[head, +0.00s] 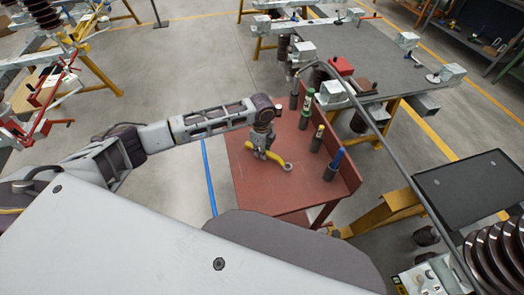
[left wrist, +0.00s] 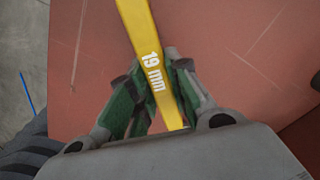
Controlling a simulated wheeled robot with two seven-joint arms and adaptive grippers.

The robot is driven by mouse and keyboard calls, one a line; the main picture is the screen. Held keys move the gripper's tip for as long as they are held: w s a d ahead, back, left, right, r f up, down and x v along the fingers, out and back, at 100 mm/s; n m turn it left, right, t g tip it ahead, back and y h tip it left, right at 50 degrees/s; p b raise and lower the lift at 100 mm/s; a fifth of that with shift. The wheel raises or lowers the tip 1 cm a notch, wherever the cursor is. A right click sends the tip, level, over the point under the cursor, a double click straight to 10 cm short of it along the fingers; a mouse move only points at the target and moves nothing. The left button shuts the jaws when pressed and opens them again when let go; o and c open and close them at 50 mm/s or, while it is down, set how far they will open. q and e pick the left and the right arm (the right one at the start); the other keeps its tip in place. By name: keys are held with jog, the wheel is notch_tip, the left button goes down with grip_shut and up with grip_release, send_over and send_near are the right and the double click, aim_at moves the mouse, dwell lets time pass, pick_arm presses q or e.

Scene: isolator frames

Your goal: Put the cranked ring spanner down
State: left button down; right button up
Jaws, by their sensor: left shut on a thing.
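The cranked ring spanner (head: 284,165) is yellow with a grey ring end, and it is held over the red-brown table (head: 253,192). In the left wrist view the yellow handle (left wrist: 139,28) is marked "19 mm" and runs between the green finger pads. My left gripper (head: 261,152) is shut on the spanner's handle, and its fingers also show in the left wrist view (left wrist: 160,100). I cannot tell whether the spanner touches the tabletop. My right gripper is not in view.
Several dark holders with coloured-handled tools stand along the table's right side, among them a green one (head: 307,108) and a blue one (head: 334,165). A raised edge runs behind them. The table's front and left parts are clear.

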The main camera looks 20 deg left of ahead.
pick_arm(q)
jog(key=shift+f, duration=0.2)
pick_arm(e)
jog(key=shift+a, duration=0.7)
pick_arm(q)
jog(key=c, duration=1.3)
grip_release()
jog(key=shift+f, duration=0.1)
jog(key=shift+c, duration=0.2)
jog(key=shift+r, duration=0.3)
notch_tip(320, 180, up, 12)
jog(key=shift+f, duration=0.15)
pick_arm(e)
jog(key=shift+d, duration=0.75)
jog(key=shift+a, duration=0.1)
